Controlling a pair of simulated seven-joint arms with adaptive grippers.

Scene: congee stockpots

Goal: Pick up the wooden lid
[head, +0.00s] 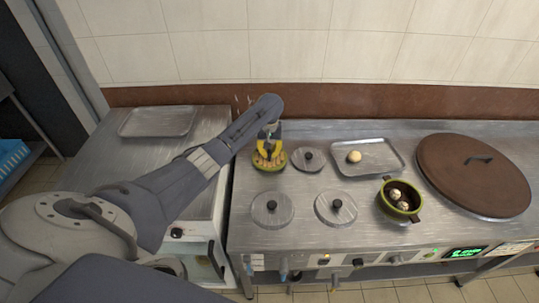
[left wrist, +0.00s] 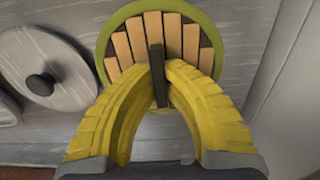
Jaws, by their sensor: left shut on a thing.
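The round wooden lid (head: 262,164) is at the back left of the steel counter, made of pale slats with a green ring around it. It also fills the upper middle of the left wrist view (left wrist: 190,38), with a dark bar handle (left wrist: 157,62) across it. My left gripper (head: 269,147) is above the lid, its yellow fingers pointing down. In the left wrist view its fingertips (left wrist: 160,75) are closed on the handle from both sides. I cannot tell whether the lid is touching what is below it. My right gripper is not in view.
Grey round lids with black knobs (head: 272,209) lie on the counter near the wooden lid. A steel tray (head: 385,170) holds a pale ball (head: 354,156). A green pot (head: 403,212) holds round items. A large brown lid (head: 450,180) is at the right. An empty tray (head: 158,121) is at the left.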

